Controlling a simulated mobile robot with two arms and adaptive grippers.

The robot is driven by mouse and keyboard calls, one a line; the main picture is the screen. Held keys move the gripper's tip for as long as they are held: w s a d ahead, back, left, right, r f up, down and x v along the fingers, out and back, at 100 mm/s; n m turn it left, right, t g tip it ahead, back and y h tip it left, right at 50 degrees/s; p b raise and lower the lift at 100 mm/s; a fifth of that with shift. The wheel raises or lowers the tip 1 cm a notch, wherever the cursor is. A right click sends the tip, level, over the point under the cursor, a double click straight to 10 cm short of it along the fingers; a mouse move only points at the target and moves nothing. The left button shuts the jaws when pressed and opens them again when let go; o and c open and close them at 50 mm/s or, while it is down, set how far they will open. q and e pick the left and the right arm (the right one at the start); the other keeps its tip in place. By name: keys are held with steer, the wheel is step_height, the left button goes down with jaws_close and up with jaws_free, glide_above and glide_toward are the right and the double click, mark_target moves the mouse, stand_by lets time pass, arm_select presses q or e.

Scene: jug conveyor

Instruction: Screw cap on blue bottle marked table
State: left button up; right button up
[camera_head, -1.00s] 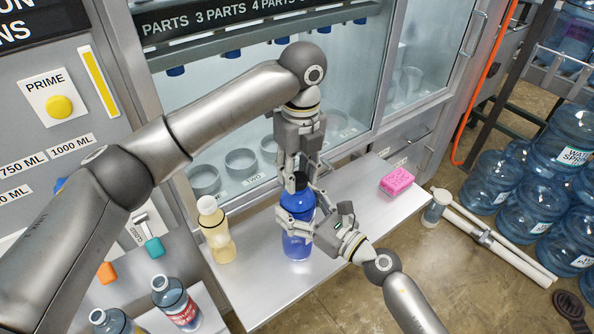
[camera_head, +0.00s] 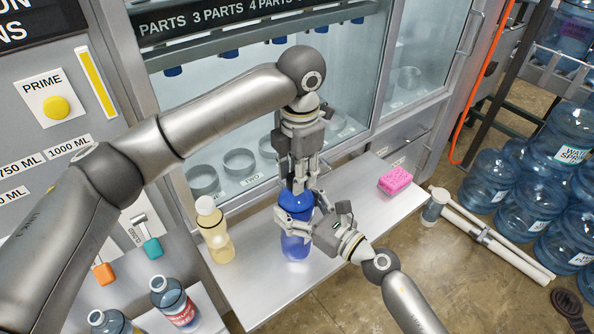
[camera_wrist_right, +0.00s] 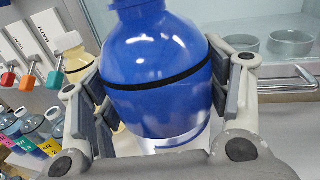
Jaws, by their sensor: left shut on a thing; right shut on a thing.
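The blue bottle (camera_head: 296,244) stands upright on the metal shelf (camera_head: 350,206). My right gripper (camera_head: 318,224) is shut around its body from the right. In the right wrist view the bottle (camera_wrist_right: 158,78) sits between both finger pads, with a thin dark band around it; its top is cut off there. My left gripper (camera_head: 301,184) points down over the bottle's top, its fingers shut around the cap at the neck. The cap is mostly hidden by the fingers, so I cannot tell how it sits on the thread.
A bottle of pale yellow liquid (camera_head: 216,236) stands close left of the blue bottle. A pink sponge (camera_head: 395,181) lies on the shelf at right. More bottles (camera_head: 172,300) stand at lower left. Big water jugs (camera_head: 541,205) are stacked at far right.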

stand_by(0.3)
arm_select(q)
steer(key=o, duration=0.7)
steer(key=shift+c, duration=0.2)
steer(key=shift+r, duration=2.25)
steer(key=shift+c, duration=0.3)
